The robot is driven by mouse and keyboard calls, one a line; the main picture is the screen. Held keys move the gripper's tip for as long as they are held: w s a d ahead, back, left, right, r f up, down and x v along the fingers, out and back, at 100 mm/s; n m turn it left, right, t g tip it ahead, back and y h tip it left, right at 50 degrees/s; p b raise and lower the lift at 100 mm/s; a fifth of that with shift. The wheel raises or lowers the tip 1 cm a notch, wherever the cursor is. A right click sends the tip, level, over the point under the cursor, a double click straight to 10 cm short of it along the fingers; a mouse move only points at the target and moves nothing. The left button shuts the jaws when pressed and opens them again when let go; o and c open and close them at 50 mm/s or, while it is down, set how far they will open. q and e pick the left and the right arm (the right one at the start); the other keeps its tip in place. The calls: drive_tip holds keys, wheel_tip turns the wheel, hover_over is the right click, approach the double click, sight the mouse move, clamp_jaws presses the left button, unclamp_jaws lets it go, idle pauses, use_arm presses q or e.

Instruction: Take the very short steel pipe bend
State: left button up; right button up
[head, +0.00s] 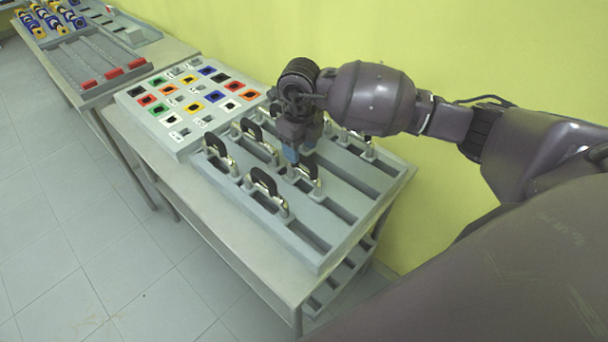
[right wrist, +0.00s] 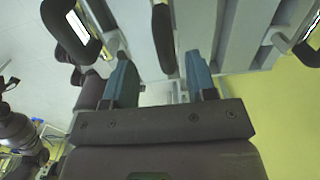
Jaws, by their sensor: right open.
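Several steel pipe bends with black handles stand in the slots of a grey rack (head: 345,222). Two in the front row (head: 265,182) (head: 217,148) show clearly in the head view. Others stand behind them (head: 252,130) (head: 306,168). I cannot tell from size which is the very short one. My right gripper (head: 300,150) is over the rack, pointing down, with its blue fingers apart. In the right wrist view a black handle (right wrist: 162,40) shows between and beyond the open fingers (right wrist: 161,80). The fingers hold nothing. My left gripper is out of view.
A grey board (head: 160,126) with coloured square sockets lies beside the rack on the same table (head: 205,212). Another table at the far left carries a tray with red blocks (head: 112,72) and blue-yellow parts (head: 45,18). A yellow-green wall (head: 470,50) stands close behind.

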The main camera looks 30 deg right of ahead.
sight(304, 157)
drive_tip(key=shift+s+d+f+p, duration=0.1)
drive_tip(key=shift+d+f+p, duration=0.1)
drive_tip(key=shift+f, duration=1.4)
drive_tip(key=shift+s+d+f+p, duration=0.1)
drive_tip(key=shift+d+f, duration=0.05)
drive_tip(key=shift+f, duration=1.4)
clamp_jaws()
drive_tip(key=shift+w+r, duration=0.1)
drive_tip(key=shift+r, duration=0.05)
